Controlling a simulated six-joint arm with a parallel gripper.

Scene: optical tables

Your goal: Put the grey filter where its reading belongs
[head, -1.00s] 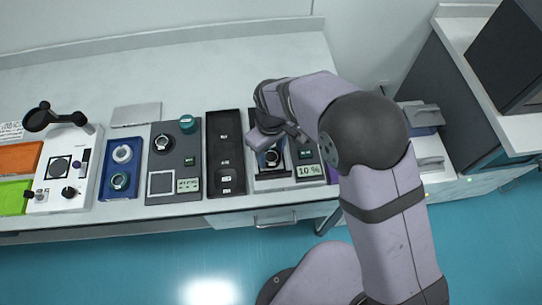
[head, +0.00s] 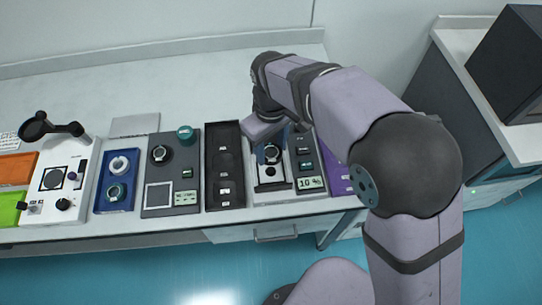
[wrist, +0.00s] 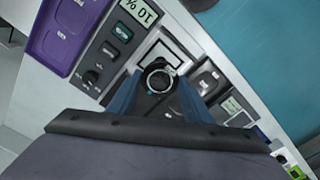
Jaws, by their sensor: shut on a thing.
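The meter's display (head: 310,183) reads 10 %. A black tray (head: 225,145) with several labelled places lies just left of the meter. A purple tray (head: 340,184) with labels lies to its right, partly hidden by my arm.
Further left stand a grey device with a display (head: 158,197), a blue tray (head: 103,207) with ring-shaped parts, and a white instrument (head: 52,205). Orange (head: 16,166) and green (head: 10,205) trays lie at the far left. The table behind these things is mostly clear.

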